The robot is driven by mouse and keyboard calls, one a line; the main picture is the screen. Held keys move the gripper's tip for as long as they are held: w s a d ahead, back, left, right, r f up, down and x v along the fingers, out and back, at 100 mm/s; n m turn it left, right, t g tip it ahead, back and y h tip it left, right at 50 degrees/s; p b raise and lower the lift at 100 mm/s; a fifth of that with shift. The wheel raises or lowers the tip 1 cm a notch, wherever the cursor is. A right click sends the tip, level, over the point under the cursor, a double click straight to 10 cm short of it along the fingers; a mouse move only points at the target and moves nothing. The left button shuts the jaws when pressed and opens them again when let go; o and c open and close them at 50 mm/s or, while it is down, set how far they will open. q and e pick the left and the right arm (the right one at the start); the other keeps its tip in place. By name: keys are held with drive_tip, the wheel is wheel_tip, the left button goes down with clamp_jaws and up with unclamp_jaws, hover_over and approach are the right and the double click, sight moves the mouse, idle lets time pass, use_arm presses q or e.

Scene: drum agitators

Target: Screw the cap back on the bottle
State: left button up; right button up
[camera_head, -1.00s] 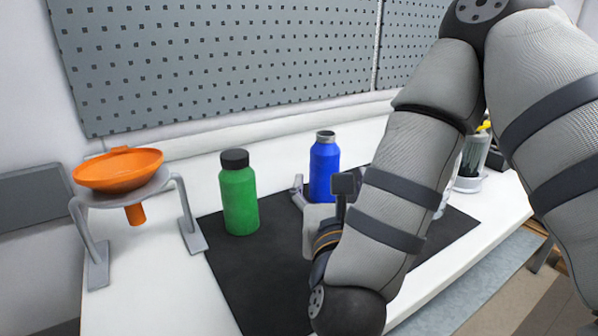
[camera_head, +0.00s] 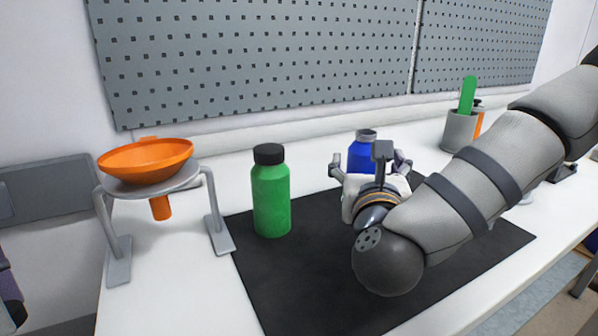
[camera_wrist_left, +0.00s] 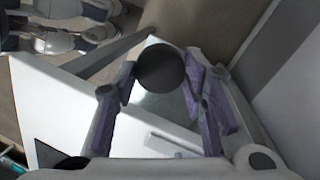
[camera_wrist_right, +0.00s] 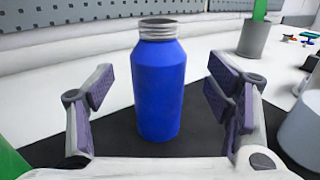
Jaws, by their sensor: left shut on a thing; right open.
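The blue bottle (camera_head: 361,157) stands upright on the black mat (camera_head: 300,285), its bare threaded silver neck (camera_wrist_right: 161,29) showing without a cap. In the right wrist view the bottle (camera_wrist_right: 160,95) stands between the spread fingers of my right gripper (camera_wrist_right: 161,84), with gaps on both sides. That gripper (camera_head: 370,165) also shows in the head view, in front of the bottle, open. In the left wrist view my left gripper (camera_wrist_left: 160,80) is shut on a round black cap (camera_wrist_left: 160,67). It is held away from the bottle, above the table's edge.
A green bottle (camera_head: 270,200) with a black cap stands on the mat's left part. An orange funnel (camera_head: 145,160) sits in a grey stand (camera_head: 217,220) further left. A grey cup (camera_head: 459,130) with a green item stands at the back right. A pegboard (camera_head: 250,60) backs the table.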

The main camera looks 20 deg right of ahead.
drive_tip(key=x, duration=0.4)
drive_tip(key=shift+w+r, duration=0.2)
drive_tip(key=shift+r, duration=0.15)
drive_tip(key=c, duration=1.4)
